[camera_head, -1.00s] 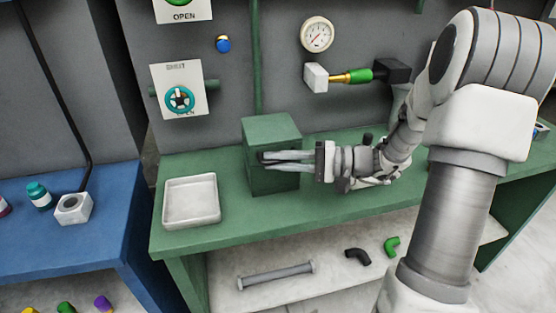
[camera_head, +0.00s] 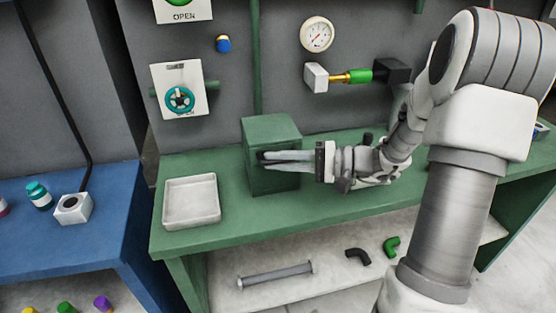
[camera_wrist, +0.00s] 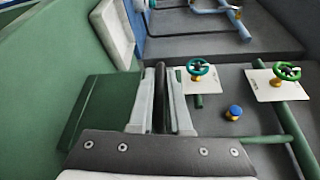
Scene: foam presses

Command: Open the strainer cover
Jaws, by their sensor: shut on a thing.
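The strainer is a green box (camera_head: 272,135) on the green bench, against the grey wall. Its front face looks closed, and a dark handle (camera_wrist: 160,90) stands out from it between my fingers in the wrist view. My gripper (camera_head: 264,162) reaches in from the right, in front of the box, with its fingers shut on this dark handle. The fingers hide part of the box front. In the wrist view the box's green face (camera_wrist: 97,112) lies left of the fingers.
A white tray (camera_head: 191,221) sits on the bench left of the box. A teal valve wheel (camera_head: 180,99), a blue knob (camera_head: 223,44) and a gauge (camera_head: 317,34) are on the wall. A pipe with a green-handled valve (camera_head: 360,75) is at upper right. The front bench strip is clear.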

